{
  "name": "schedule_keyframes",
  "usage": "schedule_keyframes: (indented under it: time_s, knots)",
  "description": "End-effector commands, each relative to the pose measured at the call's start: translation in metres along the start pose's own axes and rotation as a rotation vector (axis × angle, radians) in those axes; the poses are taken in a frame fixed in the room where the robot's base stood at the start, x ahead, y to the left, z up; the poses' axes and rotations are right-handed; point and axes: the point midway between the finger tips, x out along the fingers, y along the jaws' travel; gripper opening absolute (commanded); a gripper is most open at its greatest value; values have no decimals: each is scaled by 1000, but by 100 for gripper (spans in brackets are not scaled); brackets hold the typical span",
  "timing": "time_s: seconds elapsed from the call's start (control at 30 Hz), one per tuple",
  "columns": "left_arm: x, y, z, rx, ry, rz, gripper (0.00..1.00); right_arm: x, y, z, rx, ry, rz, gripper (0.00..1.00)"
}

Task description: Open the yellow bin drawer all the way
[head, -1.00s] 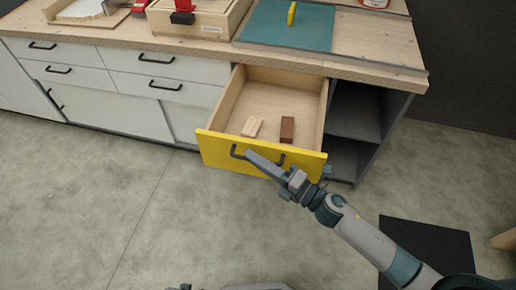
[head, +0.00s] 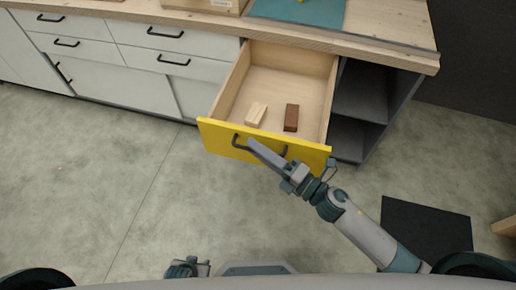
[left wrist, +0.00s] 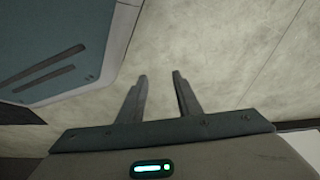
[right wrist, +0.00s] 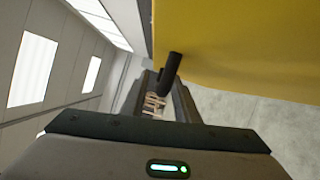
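The yellow bin drawer (head: 222,136) is pulled far out of the cabinet; I cannot tell whether it is at its full travel. It holds a pale wooden block (head: 257,114) and a dark brown block (head: 291,117). Its front carries a black bar handle (head: 238,142), which also shows in the right wrist view (right wrist: 169,68). My right gripper (head: 252,146) is at this handle, its fingers on both sides of the bar, seemingly shut on it. My left gripper (left wrist: 160,78) is open and empty above the bare floor, low in the head view (head: 188,268).
White closed drawers (head: 150,40) stand left of the yellow drawer, open dark shelves (head: 365,95) on its right. A wooden worktop (head: 380,40) with a teal mat (head: 325,12) runs above. A black floor mat (head: 428,225) lies at right. The floor before the drawer is free.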

Motion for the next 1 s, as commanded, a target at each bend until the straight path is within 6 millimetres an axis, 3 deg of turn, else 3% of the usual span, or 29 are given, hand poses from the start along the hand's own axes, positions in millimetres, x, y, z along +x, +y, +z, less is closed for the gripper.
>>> schedule_keyframes:
  time_s: [0.53,0.9,1.0]
  knots:
    - [2,-1,4,-1,-15,-1,31,-9,-1,0,1,0,0,28]
    - [0,-12,20,-9,-99,-11,31,-64,-3,-1,2,0,-2,28]
    - [-7,-10,11,-9,-98,-10,31,-83,-4,-1,2,0,-3,28]
